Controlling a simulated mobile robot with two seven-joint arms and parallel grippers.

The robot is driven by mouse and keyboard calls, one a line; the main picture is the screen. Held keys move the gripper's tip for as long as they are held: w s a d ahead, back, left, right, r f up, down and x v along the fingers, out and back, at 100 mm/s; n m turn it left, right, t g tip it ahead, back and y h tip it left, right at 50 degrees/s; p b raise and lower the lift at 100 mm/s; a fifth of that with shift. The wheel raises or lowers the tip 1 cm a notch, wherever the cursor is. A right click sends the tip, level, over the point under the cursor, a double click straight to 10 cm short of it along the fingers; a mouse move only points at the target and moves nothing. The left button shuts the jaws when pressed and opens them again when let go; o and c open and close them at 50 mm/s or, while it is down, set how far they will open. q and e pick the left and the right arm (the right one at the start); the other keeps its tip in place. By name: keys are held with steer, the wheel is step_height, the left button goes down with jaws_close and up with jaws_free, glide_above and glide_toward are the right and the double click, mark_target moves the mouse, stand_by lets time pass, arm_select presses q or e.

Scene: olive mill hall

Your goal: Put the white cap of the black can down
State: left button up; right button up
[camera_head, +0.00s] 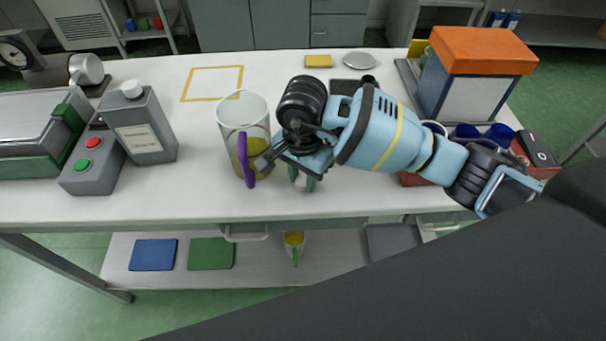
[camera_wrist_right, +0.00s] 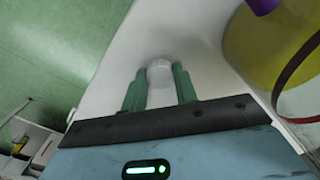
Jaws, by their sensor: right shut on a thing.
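My right gripper (camera_head: 303,182) is low over the front of the white table, just right of the clear jug. In the right wrist view its green fingers (camera_wrist_right: 160,88) are shut on a small white round piece, which looks like the white cap (camera_wrist_right: 160,71). I cannot tell whether the cap touches the table. A dark can-like shape (camera_head: 343,87) with a black knob or neck stands behind my right arm, mostly hidden; it may be the black can. A grey can (camera_head: 146,130) with a white cap on top stands at the left. My left gripper is not in view.
The clear jug (camera_head: 232,113) with a purple handle and yellow contents stands close left of the gripper. A button box (camera_head: 90,165) is at the left. An orange-topped machine (camera_head: 470,90) and blue cups (camera_head: 466,131) are at the right. The front table strip is clear.

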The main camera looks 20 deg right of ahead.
mark_target(302, 180)
steer(key=shift+f, duration=0.15)
steer(key=o, duration=1.1)
steer(key=shift+r, duration=0.25)
step_height(302, 180, up, 12)
steer(key=shift+f, duration=0.1)
